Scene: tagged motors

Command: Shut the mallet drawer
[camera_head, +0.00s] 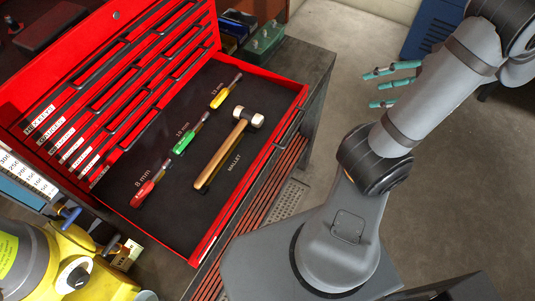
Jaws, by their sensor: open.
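The mallet drawer (252,176) is pulled out of the red tool chest (110,75). Its red front faces the lower right, with a handle (291,124) along it. My gripper (371,90), with teal fingers, is open and empty. It shows to the right of the drawer, apart from it and partly hidden behind my arm.
The chest's other drawers look shut. A dark workbench (312,62) carries the chest, with green and blue containers at the back. A yellow machine (75,265) stands at lower left. Grey floor (335,50) lies open beyond the bench, and a blue cabinet (432,28) stands farther back.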

